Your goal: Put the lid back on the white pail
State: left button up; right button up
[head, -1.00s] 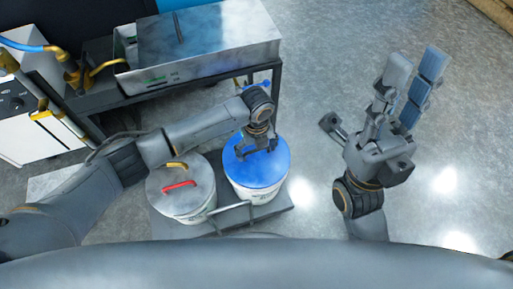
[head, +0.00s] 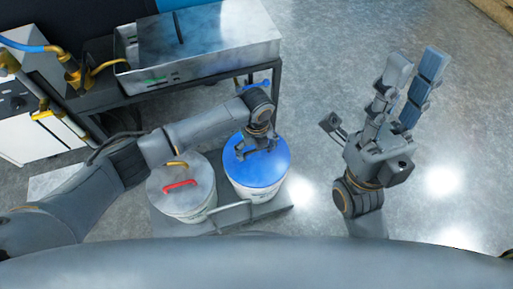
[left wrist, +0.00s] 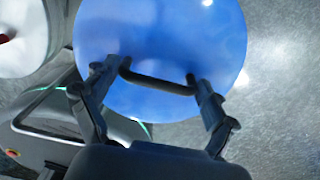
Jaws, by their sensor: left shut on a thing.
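A round blue lid (head: 270,172) with a dark bar handle (left wrist: 160,82) is over the white pail (head: 262,194). The lid also shows in the left wrist view (left wrist: 160,35). The pail's wall shows below the lid in the head view; whether the lid touches the rim all round cannot be told. My left gripper (head: 256,150) is above the lid, shut on its handle, with a finger near each handle end in the left wrist view. My right gripper (head: 392,95) is open and empty, over the floor at the right.
A second pail with a grey lid (head: 192,172) and a red handle stands just left, under my left arm. Both pails stand on a dark low platform (head: 283,204) with a bar at its front. A metal bath on a frame (head: 205,50) stands behind. The floor at right is clear.

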dwell(0.4)
pick_arm(q)
jog(key=shift+p, duration=0.35)
jog(key=o, duration=1)
